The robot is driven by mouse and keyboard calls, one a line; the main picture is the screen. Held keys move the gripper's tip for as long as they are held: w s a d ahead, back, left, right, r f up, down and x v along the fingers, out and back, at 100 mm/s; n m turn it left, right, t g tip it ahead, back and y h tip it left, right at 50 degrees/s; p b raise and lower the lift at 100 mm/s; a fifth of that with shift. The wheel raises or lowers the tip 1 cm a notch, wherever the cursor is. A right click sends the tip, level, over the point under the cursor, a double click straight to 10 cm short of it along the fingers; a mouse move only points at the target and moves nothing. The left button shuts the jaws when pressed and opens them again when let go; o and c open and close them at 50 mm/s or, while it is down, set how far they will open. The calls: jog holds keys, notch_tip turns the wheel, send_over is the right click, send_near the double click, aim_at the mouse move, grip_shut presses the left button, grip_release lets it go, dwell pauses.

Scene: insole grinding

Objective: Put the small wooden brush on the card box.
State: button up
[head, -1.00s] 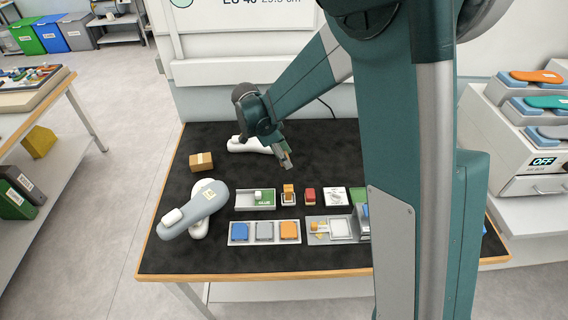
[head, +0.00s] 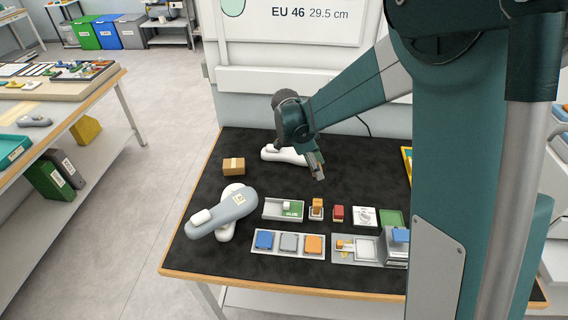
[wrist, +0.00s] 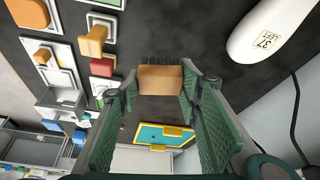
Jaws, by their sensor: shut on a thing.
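The small wooden brush (wrist: 160,79) is a tan wooden block with dark bristles. In the wrist view it sits between the two green-padded fingers of my gripper (wrist: 160,92), which is shut on it. In the head view my gripper (head: 318,172) hangs above the black table mat, right of the card box and in front of a white last. The brush is too small there to make out clearly. The card box (head: 233,166) is a small brown carton at the left of the mat. Nothing is seen on its top except a pale strip.
A white last (head: 284,154) lies behind, between the box and my gripper. A grey insole-shaped piece on a white stand (head: 228,212) is in front of the box. Trays with blue, grey and orange blocks (head: 289,243) line the front. Bare mat lies between box and gripper.

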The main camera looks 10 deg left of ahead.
jog(key=w+a+r+n+t+p, duration=0.1)
jog(key=w+a+n, duration=0.1)
jog(key=a, duration=0.3)
jog(key=w+a+n+t+y+p, duration=0.1)
jog(key=w+a+n, duration=0.15)
jog(key=a, duration=0.25)
jog(key=w+a+r+n+p, duration=0.1)
jog(key=a+n, duration=0.2)
jog(key=a, duration=0.2)
notch_tip(320, 180, up, 3)
jog(key=n+t+y+p, duration=0.2)
jog(key=n+y+p, duration=0.1)
jog(key=n, duration=0.5)
send_over(234, 160)
jog(key=s, duration=0.2)
jog(key=shift+w+d, duration=0.1)
jog(key=shift+w, duration=0.1)
jog(key=shift+f, duration=0.15)
jog(key=shift+f, duration=3.05)
jog(key=shift+f, duration=1.9)
jog(key=shift+f, duration=0.15)
